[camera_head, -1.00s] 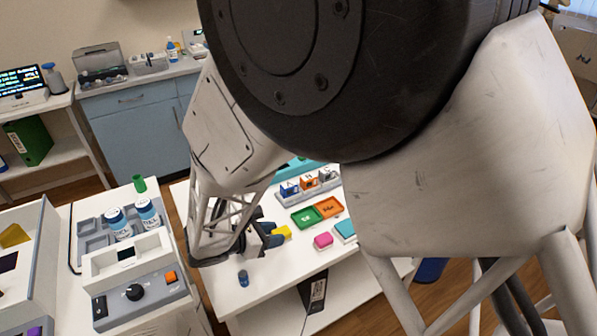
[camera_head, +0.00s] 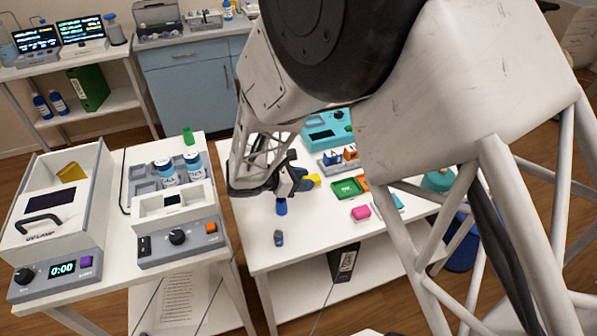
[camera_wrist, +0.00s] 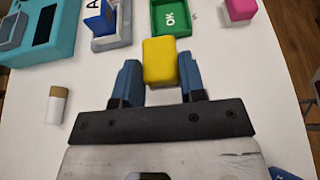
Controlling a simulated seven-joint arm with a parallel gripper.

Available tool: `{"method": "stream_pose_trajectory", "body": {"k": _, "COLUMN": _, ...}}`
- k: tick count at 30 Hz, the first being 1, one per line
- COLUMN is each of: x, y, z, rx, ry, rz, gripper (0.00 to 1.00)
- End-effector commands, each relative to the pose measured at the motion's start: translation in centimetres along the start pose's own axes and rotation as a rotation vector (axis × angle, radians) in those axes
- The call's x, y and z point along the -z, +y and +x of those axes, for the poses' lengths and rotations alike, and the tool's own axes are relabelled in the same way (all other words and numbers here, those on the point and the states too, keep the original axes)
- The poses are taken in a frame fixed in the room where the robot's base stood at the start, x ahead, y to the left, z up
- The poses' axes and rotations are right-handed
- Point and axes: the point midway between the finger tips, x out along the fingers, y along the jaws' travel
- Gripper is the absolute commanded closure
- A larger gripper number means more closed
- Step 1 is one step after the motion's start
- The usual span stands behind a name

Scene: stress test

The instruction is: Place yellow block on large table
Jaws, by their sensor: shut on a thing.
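The yellow block (camera_wrist: 160,62) is between the two blue fingers of my gripper (camera_wrist: 160,80) in the wrist view, above the white table. The fingers touch its sides, and its far end sticks out past the tips. In the head view the yellow block (camera_head: 312,180) shows partly at the end of my gripper (camera_head: 300,183), over the white table (camera_head: 300,240) on the right. I cannot tell whether it touches the tabletop. My arm covers much of the middle of the head view.
A green OK tray (camera_wrist: 170,17), a pink block (camera_wrist: 241,9), a labelled rack (camera_wrist: 111,28) and a teal device (camera_wrist: 38,32) lie beyond the block. A small cylinder (camera_wrist: 57,105) is left. The UV lamp box (camera_head: 60,195) holds another yellow piece.

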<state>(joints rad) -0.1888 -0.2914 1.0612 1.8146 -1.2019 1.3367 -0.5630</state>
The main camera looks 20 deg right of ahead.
Motion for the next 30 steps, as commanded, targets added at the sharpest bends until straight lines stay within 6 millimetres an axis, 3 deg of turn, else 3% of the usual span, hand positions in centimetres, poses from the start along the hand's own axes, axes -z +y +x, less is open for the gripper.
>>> {"method": "stream_pose_trajectory", "body": {"k": 6, "x": 0.2, "y": 4.2, "z": 0.6, "rx": 0.001, "ry": 0.000, "rz": 0.001, "gripper": 0.85}}
{"method": "stream_pose_trajectory", "body": {"k": 12, "x": 0.4, "y": 6.8, "z": 1.0, "rx": 0.001, "ry": 0.000, "rz": -0.001, "gripper": 0.85}}
{"method": "stream_pose_trajectory", "body": {"k": 30, "x": 1.0, "y": 7.5, "z": 1.3, "rx": 0.000, "ry": 0.000, "rz": -0.001, "gripper": 0.85}}
